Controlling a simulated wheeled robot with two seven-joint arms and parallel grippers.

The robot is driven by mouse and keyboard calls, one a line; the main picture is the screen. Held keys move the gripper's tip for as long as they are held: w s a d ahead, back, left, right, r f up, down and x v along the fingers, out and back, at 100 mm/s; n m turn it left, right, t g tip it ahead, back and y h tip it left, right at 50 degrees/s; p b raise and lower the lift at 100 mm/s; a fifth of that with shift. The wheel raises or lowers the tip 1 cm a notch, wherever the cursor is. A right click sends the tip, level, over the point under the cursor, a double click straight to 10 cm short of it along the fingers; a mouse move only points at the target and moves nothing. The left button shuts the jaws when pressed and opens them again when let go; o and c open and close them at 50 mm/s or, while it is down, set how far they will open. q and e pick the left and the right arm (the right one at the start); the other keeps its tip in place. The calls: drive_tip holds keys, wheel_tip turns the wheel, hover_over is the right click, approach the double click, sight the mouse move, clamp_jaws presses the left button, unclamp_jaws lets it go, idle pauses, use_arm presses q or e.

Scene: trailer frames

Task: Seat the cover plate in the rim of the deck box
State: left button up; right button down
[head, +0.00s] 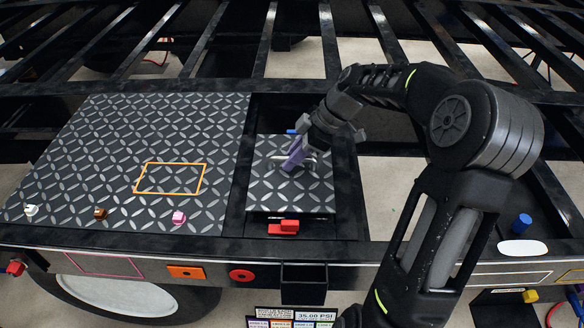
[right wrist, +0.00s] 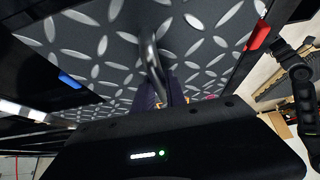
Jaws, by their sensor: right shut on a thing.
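The cover plate (head: 310,190) is a small diamond-tread plate with a bent metal handle (right wrist: 152,60). My right gripper (head: 293,160), with purple fingers, is shut on the handle, and the fingers also show in the right wrist view (right wrist: 167,92). The plate is over the black deck box (head: 262,112), inside its frame in the head view. A dark gap shows along the plate's front edge, and a dark opening lies behind it. I cannot tell whether the plate touches the rim. My left gripper is not in view.
A red latch-like block (head: 284,228) is at the front of the box and a blue one (head: 291,131) at the back. A large tread deck (head: 110,150) with several small knobs lies left. Open frame beams run behind. A blue cylinder (head: 522,222) stands right.

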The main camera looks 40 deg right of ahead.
wheel_tip(320, 180, down, 4)
drive_tip(key=shift+r+p, duration=0.25)
drive_tip(key=shift+p, duration=0.05)
drive_tip(key=shift+f+b, duration=0.3)
drive_tip(key=shift+b, duration=0.05)
drive_tip(key=c, duration=1.4)
unclamp_jaws()
drive_tip(key=shift+o, duration=0.2)
drive_tip(key=shift+r, duration=0.1)
drive_tip(key=shift+r, duration=0.15)
drive_tip(key=shift+s+r, duration=0.1)
drive_tip(key=shift+r, duration=0.05)
drive_tip(key=b+v, duration=0.1)
drive_tip(key=v, duration=1)
drive_tip(key=shift+d+r, duration=0.2)
drive_tip(key=shift+r, duration=0.15)
